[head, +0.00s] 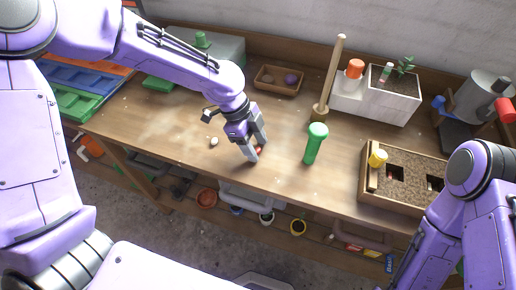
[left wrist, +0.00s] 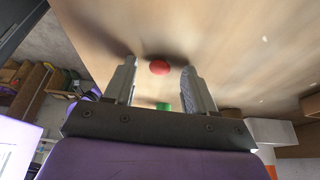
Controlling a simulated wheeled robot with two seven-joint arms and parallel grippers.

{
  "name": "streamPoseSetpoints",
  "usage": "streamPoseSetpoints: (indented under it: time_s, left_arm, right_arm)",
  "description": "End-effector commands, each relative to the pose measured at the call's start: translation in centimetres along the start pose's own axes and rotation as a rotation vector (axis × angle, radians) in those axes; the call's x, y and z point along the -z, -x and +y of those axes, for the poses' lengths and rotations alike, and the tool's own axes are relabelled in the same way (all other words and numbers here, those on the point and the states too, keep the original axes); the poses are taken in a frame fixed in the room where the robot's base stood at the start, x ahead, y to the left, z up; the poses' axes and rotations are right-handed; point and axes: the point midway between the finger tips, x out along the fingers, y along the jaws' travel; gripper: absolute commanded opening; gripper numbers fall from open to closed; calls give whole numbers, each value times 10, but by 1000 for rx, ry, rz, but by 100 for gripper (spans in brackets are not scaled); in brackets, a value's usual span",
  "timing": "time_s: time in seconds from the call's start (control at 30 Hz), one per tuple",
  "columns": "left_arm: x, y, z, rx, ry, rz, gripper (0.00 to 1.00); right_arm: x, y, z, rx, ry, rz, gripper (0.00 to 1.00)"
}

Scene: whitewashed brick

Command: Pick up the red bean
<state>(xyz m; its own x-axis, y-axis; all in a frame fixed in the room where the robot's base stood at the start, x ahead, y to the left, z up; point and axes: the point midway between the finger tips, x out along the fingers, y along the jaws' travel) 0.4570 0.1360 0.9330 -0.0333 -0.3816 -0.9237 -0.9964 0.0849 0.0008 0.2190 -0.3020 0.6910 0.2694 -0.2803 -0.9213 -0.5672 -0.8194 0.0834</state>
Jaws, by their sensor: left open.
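The red bean (head: 259,150) lies on the wooden table, partly hidden by my left gripper in the head view. In the left wrist view the red bean (left wrist: 160,67) shows as a red oval between the two fingers and a little beyond their tips. My left gripper (head: 257,151) is open and points down at the table, with its fingers on either side of the bean. In the left wrist view the gripper (left wrist: 158,75) has a clear gap between its fingers. My right arm shows at the right, but its gripper is out of view.
A white bean (head: 214,141) lies left of my gripper. A soil tray (head: 400,208) is at the right. A small wooden tray (head: 262,85) and a white planter (head: 360,106) stand behind.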

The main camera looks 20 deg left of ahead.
Motion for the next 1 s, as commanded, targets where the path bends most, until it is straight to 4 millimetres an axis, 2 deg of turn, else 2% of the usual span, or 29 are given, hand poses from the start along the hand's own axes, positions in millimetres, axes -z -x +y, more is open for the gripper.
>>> streamPoseSetpoints:
  time_s: [0.07,0.23,0.7,0.87,1.0]
  left_arm:
    - [0,0,0,0,0,0,55]
    - [0,0,0,0,0,0,0]
    - [2,6,-1,2,0,0,0]
    - [12,29,-2,5,-2,0,0]
    - [17,64,25,8,-3,3,0]
  right_arm:
    - [0,0,0,0,0,0,43]
    - [0,0,0,0,0,0,43]
    - [0,0,0,0,0,0,43]
    - [0,0,0,0,0,0,43]
    - [-2,-4,0,0,0,0,43]
